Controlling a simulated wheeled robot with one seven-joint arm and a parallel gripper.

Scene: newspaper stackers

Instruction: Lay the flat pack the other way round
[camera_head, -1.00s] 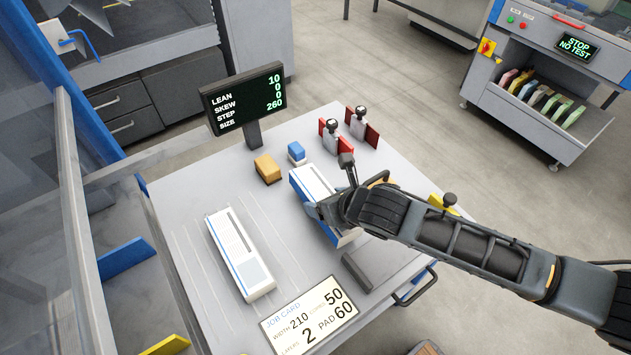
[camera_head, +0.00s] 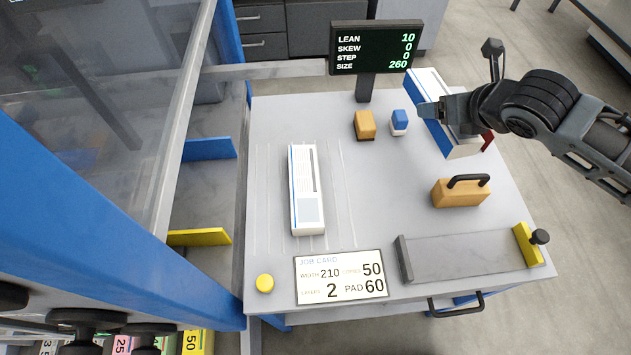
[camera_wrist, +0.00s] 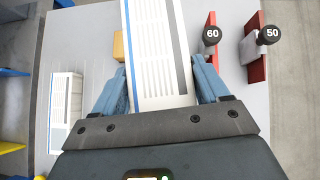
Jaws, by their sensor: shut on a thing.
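My gripper (camera_head: 440,110) is shut on a white flat pack (camera_head: 424,84) with a blue edge stripe, over the table's back right. In the wrist view the pack (camera_wrist: 157,60) sits between the two blue fingers (camera_wrist: 160,85), its printed lines facing the camera. My gripper and arm hide part of the pack in the head view. A second white pack (camera_head: 304,185) lies flat on the table's left half, with a grey-blue panel at its near end; it also shows at the left of the wrist view (camera_wrist: 65,105).
On the table (camera_head: 375,220) are an orange block (camera_head: 365,123), a blue-and-white block (camera_head: 399,121), a tan block with a handle (camera_head: 460,193), a grey channel with a yellow stop (camera_head: 462,256) and a job card (camera_head: 340,277). A display (camera_head: 375,48) stands at the back. Red stops (camera_wrist: 211,50) stand beside the held pack.

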